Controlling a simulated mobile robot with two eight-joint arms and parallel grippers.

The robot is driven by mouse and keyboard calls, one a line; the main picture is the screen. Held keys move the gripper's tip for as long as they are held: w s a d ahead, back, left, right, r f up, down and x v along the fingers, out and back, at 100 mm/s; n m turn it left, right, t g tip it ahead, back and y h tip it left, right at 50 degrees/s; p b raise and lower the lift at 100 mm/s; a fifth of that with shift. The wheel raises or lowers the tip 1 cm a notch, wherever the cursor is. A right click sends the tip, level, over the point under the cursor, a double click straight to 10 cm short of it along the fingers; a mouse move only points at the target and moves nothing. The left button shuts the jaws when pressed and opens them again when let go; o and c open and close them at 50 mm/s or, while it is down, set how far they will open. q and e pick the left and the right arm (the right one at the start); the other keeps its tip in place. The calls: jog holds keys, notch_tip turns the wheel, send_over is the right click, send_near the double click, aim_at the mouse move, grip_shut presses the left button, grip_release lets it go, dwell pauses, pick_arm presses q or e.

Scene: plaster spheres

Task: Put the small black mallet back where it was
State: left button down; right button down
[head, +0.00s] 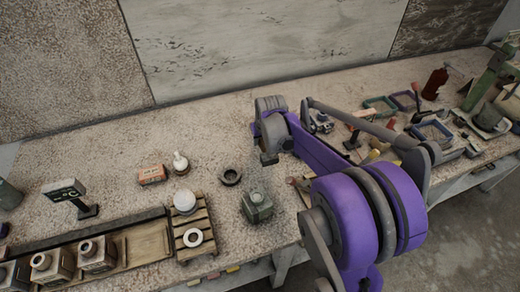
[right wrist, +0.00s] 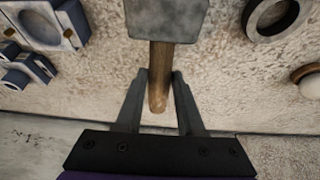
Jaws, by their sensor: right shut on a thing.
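In the right wrist view, the small mallet has a dark grey block head (right wrist: 167,20) and a brown wooden handle (right wrist: 160,75). My right gripper (right wrist: 160,76) is shut on the handle, with one finger on each side. The head points toward the top of the picture, and the handle's end lies between the fingers. In the head view my right gripper (head: 268,158) is over the back middle of the workbench, and I cannot make out the mallet there. My left gripper is not in view.
On the workbench (head: 110,150), a dark ring (head: 231,176) and a grey-green container (head: 257,208) stand near the right gripper. Tools crowd the right end. The back left is bare.

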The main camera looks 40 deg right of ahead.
aim_at(261, 149)
jog(key=shift+w+f, duration=0.15)
jog(key=shift+f, duration=2.25)
jog(key=shift+f, duration=0.15)
jog(key=c, duration=0.5)
grip_release()
jog(key=v, duration=1.2)
